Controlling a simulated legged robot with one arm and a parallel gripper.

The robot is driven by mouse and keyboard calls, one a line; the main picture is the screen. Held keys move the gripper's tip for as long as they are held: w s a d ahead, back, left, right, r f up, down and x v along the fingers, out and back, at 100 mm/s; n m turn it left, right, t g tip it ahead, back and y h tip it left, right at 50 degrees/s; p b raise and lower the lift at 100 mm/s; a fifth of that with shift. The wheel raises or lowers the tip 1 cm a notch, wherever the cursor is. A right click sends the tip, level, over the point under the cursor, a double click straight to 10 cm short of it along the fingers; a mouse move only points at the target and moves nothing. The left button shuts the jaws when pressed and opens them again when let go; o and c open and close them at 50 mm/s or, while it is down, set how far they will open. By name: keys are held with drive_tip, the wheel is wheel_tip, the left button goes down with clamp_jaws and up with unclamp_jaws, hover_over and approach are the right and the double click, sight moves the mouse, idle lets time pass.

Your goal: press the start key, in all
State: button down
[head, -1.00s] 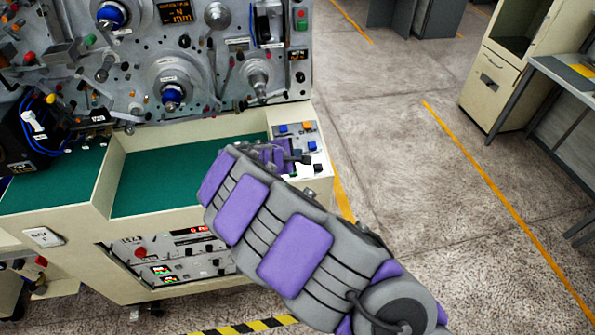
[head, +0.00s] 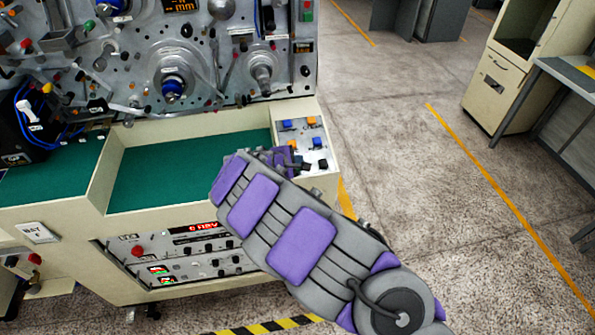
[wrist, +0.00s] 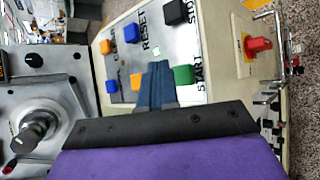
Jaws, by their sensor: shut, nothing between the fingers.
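The green start key (wrist: 183,76), with the word START printed beside it, sits on the pale key panel (wrist: 215,60) in the wrist view. My gripper (wrist: 158,68) is shut and empty, its fingertips over the panel just left of the green key. I cannot tell whether the fingers touch the panel. In the head view the key panel (head: 304,132) is at the right end of the machine's bench, with my gripper (head: 302,164) at its near side. I cannot make out the green key there; my arm covers part of that area.
A red knob on a yellow plate (wrist: 257,45) stands to the right. The green bench recess (head: 180,170) is clear.

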drive_tip(key=shift+w+a+f, duration=0.2)
drive_tip(key=shift+a+f, duration=0.25)
drive_tip(key=shift+f, duration=0.35)
drive_tip(key=shift+d+r, duration=0.15)
drive_tip(key=shift+d, duration=0.45)
drive_tip(key=shift+a, duration=0.1)
drive_tip(key=shift+a, duration=0.4)
drive_tip(key=shift+d, duration=0.35)
drive_tip(key=shift+a, duration=0.2)
drive_tip(key=shift+d, duration=0.1)
